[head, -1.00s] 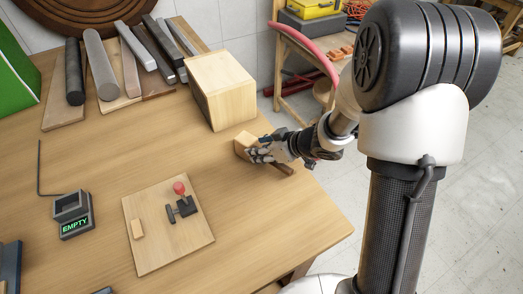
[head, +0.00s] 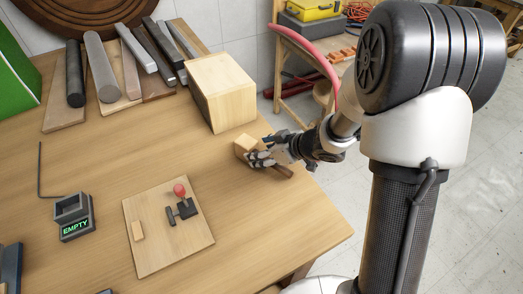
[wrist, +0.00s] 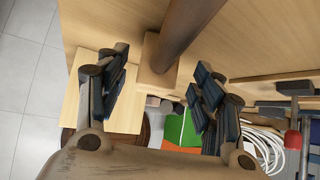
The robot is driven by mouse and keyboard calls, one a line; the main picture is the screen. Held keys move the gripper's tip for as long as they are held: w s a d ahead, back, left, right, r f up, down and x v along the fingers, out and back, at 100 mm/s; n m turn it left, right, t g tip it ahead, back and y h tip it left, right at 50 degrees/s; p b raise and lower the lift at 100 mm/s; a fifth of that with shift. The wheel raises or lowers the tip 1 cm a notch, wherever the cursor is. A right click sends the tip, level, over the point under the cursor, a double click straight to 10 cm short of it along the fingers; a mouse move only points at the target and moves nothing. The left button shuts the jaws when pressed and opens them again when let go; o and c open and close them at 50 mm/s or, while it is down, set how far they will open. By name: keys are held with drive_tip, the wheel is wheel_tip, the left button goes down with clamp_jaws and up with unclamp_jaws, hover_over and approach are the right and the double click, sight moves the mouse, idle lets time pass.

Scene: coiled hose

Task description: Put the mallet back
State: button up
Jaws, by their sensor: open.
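The mallet lies on the table near its right edge, with a pale wooden head (head: 245,143) and a brown handle (head: 284,171) pointing to the lower right. My gripper (head: 258,160) is right at the mallet and hides its middle. In the wrist view my gripper (wrist: 158,88) is open, with the fingers apart. The brown handle (wrist: 188,32) and the head (wrist: 157,66) show beyond and between the fingers. I cannot tell whether a finger touches the mallet. A dark grey holder (head: 73,207) with a green sign reading EMPTY stands at the left of the table.
A large wooden block (head: 219,90) stands just behind the mallet. A board (head: 160,250) with a red-knobbed lever (head: 180,191) lies at the front middle. A thin bent rod (head: 40,170) stands by the holder. Several bars (head: 103,68) lie at the back.

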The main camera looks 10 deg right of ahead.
drive_tip(key=p+v, duration=0.5)
drive_tip(key=v, duration=0.6)
drive_tip(key=shift+d+r, duration=0.15)
drive_tip(key=shift+r, duration=0.1)
drive_tip(key=w+d+r+m+t+h, duration=0.3)
drive_tip(key=d+r+h, duration=0.3)
drive_tip(key=d+r, duration=0.15)
drive_tip(key=s+d+r+m+h, duration=0.35)
drive_tip(key=s+r, duration=0.25)
drive_tip(key=r, duration=0.2)
drive_tip(key=s+a+m+g+y, duration=0.1)
drive_tip(key=s+a, duration=0.3)
drive_tip(key=s, duration=0.6)
drive_tip(key=s+a+m+g+y, duration=0.1)
drive_tip(key=s+a+g, duration=0.3)
drive_tip(key=s, duration=0.6)
drive_tip(key=shift+a+r+m, duration=0.35)
drive_tip(key=shift+a+r, duration=0.1)
drive_tip(key=shift+a, duration=0.15)
drive_tip(key=shift+y, duration=0.25)
